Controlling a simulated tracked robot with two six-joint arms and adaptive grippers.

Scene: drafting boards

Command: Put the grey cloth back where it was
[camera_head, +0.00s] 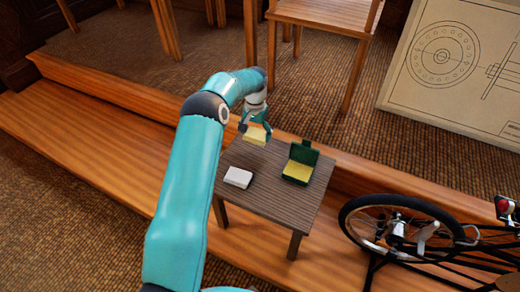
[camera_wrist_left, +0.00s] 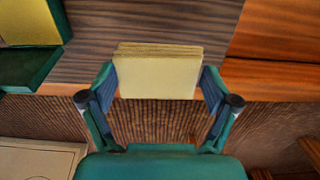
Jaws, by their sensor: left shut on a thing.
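My left gripper (camera_head: 256,128) is shut on a pale yellow pad (camera_head: 257,137), which looks like a stack of thin sheets. In the head view it is over the far left part of a small dark wooden table (camera_head: 265,200). The left wrist view shows the pad (camera_wrist_left: 157,80) between the two fingers, with the table top (camera_wrist_left: 150,20) behind it. I see no grey cloth in either view. My right gripper is not in view.
An open green box (camera_head: 302,156) with a yellow inside stands at the table's right. A white block (camera_head: 238,177) lies at its left. A bicycle (camera_head: 400,225) is right of the table.

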